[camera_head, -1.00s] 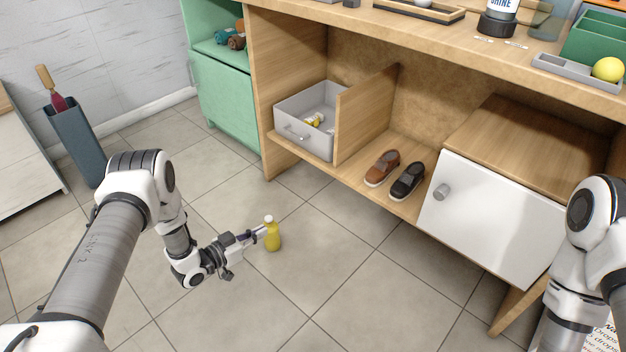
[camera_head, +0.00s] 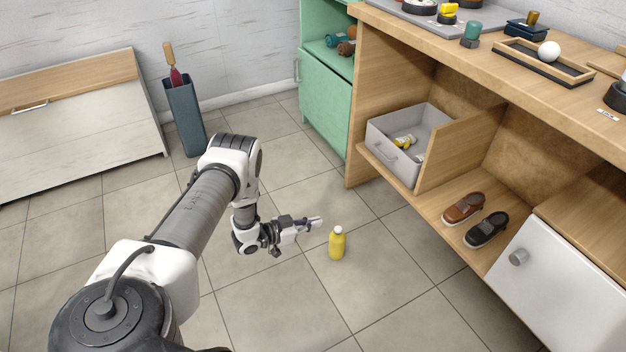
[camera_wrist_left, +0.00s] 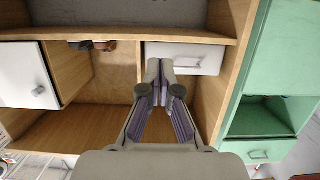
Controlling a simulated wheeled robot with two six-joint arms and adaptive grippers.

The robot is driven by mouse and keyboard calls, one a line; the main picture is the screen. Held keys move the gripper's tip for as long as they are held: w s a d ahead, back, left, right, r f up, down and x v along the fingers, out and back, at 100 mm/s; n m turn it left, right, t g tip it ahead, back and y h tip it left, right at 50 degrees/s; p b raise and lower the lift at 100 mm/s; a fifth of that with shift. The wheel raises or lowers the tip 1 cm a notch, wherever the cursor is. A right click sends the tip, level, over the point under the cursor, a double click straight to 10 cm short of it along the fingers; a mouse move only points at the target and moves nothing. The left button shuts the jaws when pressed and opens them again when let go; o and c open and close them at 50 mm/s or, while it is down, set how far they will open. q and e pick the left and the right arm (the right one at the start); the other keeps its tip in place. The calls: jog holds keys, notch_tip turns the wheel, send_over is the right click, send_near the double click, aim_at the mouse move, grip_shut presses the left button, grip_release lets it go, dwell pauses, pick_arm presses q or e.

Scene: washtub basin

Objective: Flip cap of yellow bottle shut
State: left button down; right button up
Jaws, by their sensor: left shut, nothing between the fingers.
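The yellow bottle (camera_head: 337,246) stands upright on the tiled floor in the head view. Its top is whitish; the cap is too small to tell whether it is open or shut. My left gripper (camera_head: 320,221) is just left of the bottle's top, with a small gap between them in the picture. Its fingers are shut and empty. The wrist view shows these fingers (camera_wrist_left: 159,68) converging at their tips; the bottle does not show there. My right gripper is out of view.
A wooden bench holds a grey drawer (camera_head: 391,166), a brown shoe (camera_head: 463,208), a black shoe (camera_head: 486,230) and a white door (camera_head: 548,272). A green cabinet (camera_head: 324,104) and a blue bin (camera_head: 186,118) stand behind. The floor around the bottle is clear.

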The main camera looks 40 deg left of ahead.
pick_arm(q)
jog(key=b, duration=0.3)
send_over(338, 230)
jog(key=s+a, duration=0.2)
notch_tip(338, 230, down, 2)
jog(key=f, duration=0.1)
jog(key=f+b, duration=0.2)
jog(key=shift+w+d+f, duration=0.2)
jog(key=shift+w+f, duration=0.05)
jog(key=shift+w, duration=0.05)
jog(key=shift+f+b, duration=0.1)
jog(key=shift+b, duration=0.2)
